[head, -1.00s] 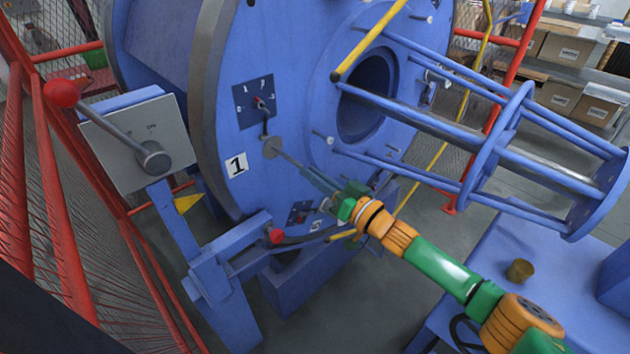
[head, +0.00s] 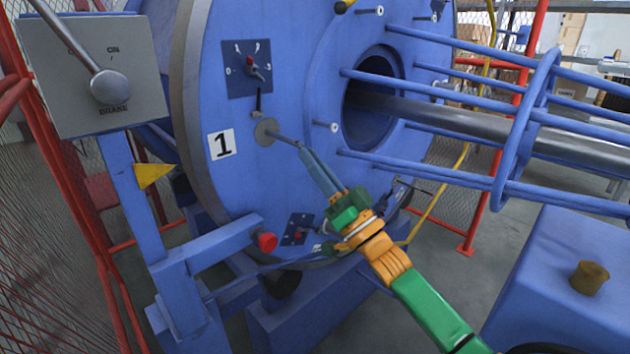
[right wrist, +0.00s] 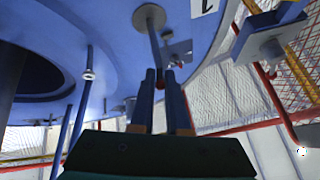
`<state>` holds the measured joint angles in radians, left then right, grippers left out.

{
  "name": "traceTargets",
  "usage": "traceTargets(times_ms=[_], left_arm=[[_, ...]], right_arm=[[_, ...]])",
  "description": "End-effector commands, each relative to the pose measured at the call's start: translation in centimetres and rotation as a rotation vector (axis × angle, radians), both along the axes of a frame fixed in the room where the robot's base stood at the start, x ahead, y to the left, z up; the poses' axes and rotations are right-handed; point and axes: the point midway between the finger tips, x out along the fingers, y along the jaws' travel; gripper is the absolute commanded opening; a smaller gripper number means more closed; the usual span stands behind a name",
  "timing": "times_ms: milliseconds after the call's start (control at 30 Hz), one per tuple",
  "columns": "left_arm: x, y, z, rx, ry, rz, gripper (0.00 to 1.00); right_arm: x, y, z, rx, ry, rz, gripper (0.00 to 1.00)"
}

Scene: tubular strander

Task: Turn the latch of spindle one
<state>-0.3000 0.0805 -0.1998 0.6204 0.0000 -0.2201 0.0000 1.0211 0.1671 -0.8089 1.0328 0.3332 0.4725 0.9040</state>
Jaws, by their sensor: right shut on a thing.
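The latch of spindle one shows in the head view as a round grey disc (head: 265,131) on the big blue drum face, with a thin rod (head: 286,139) running from it down to the right. The label "1" (head: 221,144) is left of it. A dark plate (head: 236,83) with marks and a red-tipped pointer is above it. My right gripper (head: 303,149) comes from the lower right and is shut on the rod's outer end. In the right wrist view the disc (right wrist: 150,17) is at the top and its rod runs down between the fingertips (right wrist: 160,77). My left gripper is out of view.
A grey brake box (head: 150,80) with a lever stands at the left, by red mesh fencing. A red knob (head: 264,242) is below the latch. Blue cage rods and a grey shaft (head: 465,122) stick out at the right. A blue surface holds a brass-coloured cylinder (head: 590,278).

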Motion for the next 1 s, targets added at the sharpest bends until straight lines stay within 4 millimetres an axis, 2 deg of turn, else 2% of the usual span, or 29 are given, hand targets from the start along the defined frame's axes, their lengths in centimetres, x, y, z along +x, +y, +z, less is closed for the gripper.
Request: traceTargets(times_ms=[433,467,533,567,833,1000], left_arm=[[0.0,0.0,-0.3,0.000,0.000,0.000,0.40],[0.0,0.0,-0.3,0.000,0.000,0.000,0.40],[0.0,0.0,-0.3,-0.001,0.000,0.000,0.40],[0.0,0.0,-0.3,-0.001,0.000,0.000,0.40],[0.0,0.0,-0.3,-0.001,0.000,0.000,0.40],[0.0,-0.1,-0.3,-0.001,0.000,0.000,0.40]], right_arm=[[0.0,0.0,0.1,0.007,-0.007,0.000,0.00],[0.0,0.0,0.1,0.008,-0.007,0.000,0.22],[0.0,0.0,0.1,0.007,-0.007,0.000,0.41],[0.0,0.0,0.1,0.007,-0.007,0.000,0.44],[0.0,0.0,0.0,0.006,-0.006,0.000,0.44],[-1.5,-1.7,-1.7,0.006,-0.002,0.000,0.44]])
